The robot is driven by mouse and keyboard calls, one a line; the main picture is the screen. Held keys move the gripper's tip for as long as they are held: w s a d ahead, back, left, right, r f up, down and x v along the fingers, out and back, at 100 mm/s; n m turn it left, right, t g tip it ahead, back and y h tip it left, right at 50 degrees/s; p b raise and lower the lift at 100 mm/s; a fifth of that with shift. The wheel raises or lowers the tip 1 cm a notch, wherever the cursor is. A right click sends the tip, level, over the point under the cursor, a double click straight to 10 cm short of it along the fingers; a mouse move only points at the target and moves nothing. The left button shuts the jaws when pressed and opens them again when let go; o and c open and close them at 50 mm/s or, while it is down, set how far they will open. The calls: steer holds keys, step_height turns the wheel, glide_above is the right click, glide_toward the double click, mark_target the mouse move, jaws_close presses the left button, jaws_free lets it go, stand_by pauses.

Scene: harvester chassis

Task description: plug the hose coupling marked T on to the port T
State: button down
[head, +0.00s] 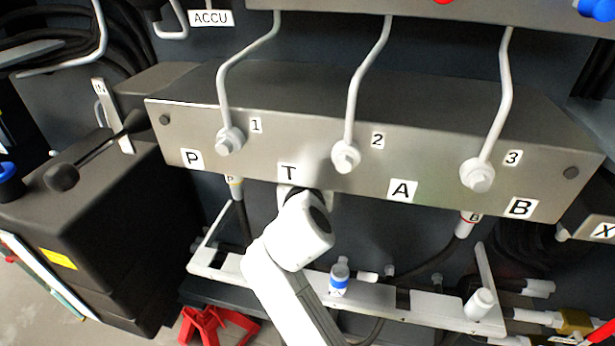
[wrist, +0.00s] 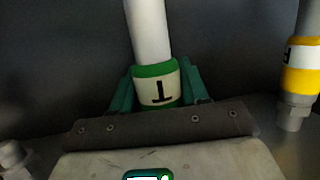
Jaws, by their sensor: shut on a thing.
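The hose coupling marked T (wrist: 160,92) has a green band and a white label and shows in the wrist view, with a pale hose (wrist: 148,30) running from it. My gripper (wrist: 155,88) is shut on this coupling, with a teal jaw on each side. The dark wrist edge hides the coupling's lower end. In the head view the T label (head: 289,173) is on the front of the grey valve block (head: 270,120). My white wrist is just below it and hides the gripper, the coupling and port T. I cannot tell whether coupling and port touch.
The P coupling (head: 235,187) hangs under the block to the left; its yellow band (wrist: 302,80) shows in the wrist view. The B coupling (head: 465,224) hangs to the right. A blue-banded coupling (head: 338,280) stands on the pale rack (head: 388,297) below.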

steer(key=c, duration=0.8)
jaws_free()
steer(key=shift+r, duration=0.2)
steer(key=o, duration=0.3)
steer(key=shift+f, duration=0.2)
steer(key=s+f+v, duration=0.1)
steer(key=f+v, duration=0.2)
steer(key=v, duration=1.2)
steer(key=s+d+f+g+p, duration=0.35)
steer(key=s+d+f, duration=0.3)
steer(key=d, duration=0.25)
steer(key=s+d+f+g+p, duration=0.2)
steer(key=s+d+f+g, duration=0.4)
steer(key=d, duration=0.4)
steer(key=s+d+f+g+p, duration=0.1)
steer(key=s+d, duration=0.1)
steer(key=s, duration=0.3)
steer(key=s+d+f+g+y+p, duration=0.1)
steer(key=s+f, duration=0.1)
steer(key=s, duration=0.4)
steer(key=s+d+f+g+p, duration=0.1)
steer(key=s+d+f+g, duration=0.1)
steer(key=s, duration=0.3)
steer(key=shift+s+d+f+n+y+p, duration=0.2)
steer(key=shift+s+d+n+y+p, duration=0.1)
steer(key=shift+s+d+n+p, duration=0.1)
